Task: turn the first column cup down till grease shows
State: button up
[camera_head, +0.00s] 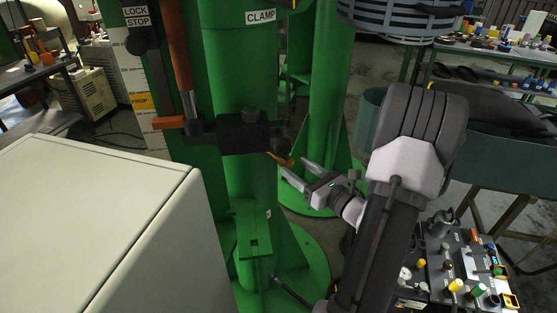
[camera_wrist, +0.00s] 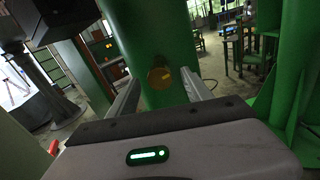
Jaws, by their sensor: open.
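The green column (camera_head: 250,90) stands upright in the middle of the head view. A small brass-coloured cup (camera_head: 279,159) sticks out from the column's right side, beside a dark clamp block (camera_head: 243,136). In the wrist view the cup (camera_wrist: 160,77) shows end-on as a round brass face against the green column (camera_wrist: 155,30). My gripper (camera_head: 294,166) is open, its two fingers pointing at the cup from the right. In the wrist view my gripper (camera_wrist: 160,84) has one finger on each side of the cup, with visible gaps. No grease can be made out.
An orange-handled lever (camera_head: 180,60) stands left of the column. A pale cabinet (camera_head: 100,220) fills the lower left. A second green column (camera_head: 325,90) stands behind, to the right. A tray of small parts (camera_head: 455,265) is at lower right.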

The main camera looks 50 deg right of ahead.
jog(key=w, duration=0.5)
jog(key=w+b, duration=0.1)
jog(key=w, duration=0.1)
jog(key=shift+w+d, duration=0.15)
jog(key=shift+d, duration=0.15)
grip_shut()
